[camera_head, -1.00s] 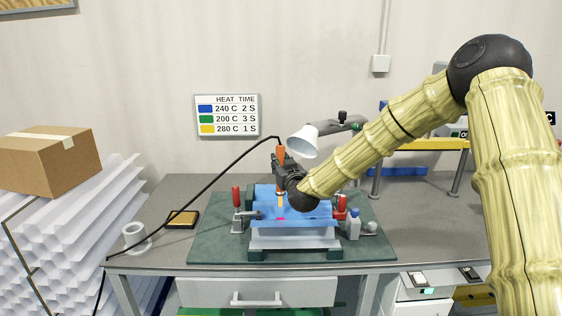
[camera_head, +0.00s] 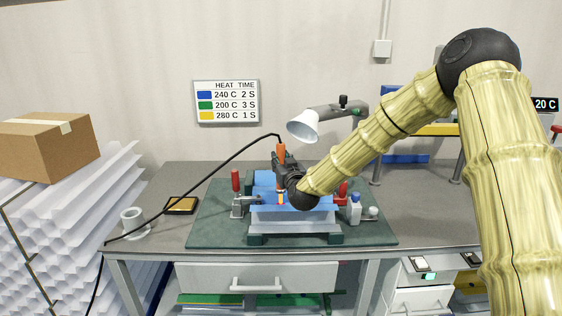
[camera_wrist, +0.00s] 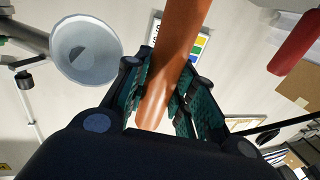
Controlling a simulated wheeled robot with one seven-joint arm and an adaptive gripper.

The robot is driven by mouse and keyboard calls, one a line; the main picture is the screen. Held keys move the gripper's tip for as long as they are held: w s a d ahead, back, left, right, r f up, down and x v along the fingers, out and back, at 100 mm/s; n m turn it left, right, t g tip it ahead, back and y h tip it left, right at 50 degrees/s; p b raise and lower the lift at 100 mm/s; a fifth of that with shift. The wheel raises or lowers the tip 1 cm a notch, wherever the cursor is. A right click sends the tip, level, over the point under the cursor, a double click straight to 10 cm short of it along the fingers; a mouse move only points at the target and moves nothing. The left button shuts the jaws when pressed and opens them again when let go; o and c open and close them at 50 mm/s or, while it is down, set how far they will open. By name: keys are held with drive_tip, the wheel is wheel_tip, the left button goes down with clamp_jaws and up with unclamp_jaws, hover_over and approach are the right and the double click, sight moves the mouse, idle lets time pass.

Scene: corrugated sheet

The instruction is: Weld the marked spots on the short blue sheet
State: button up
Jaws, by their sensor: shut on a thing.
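In the wrist view the tool (camera_wrist: 168,65) runs between the dark jaws (camera_wrist: 165,95). The wall chart (camera_head: 227,102) gives blue as 240 C 2 S. My wrist hides the sheet's right part.
A white lamp (camera_head: 304,126) hangs behind my gripper. A white ring holder (camera_head: 133,220) and a brown pad (camera_head: 182,204) are at left. A display at right reads 20 C.

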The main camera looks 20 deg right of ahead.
drive_tip(key=shift+s+f+b, duration=0.1)
drive_tip(key=shift+f+b, duration=0.2)
drive_tip(key=shift+f, duration=0.3)
idle(2.6)
drive_tip(key=shift+r, duration=0.1)
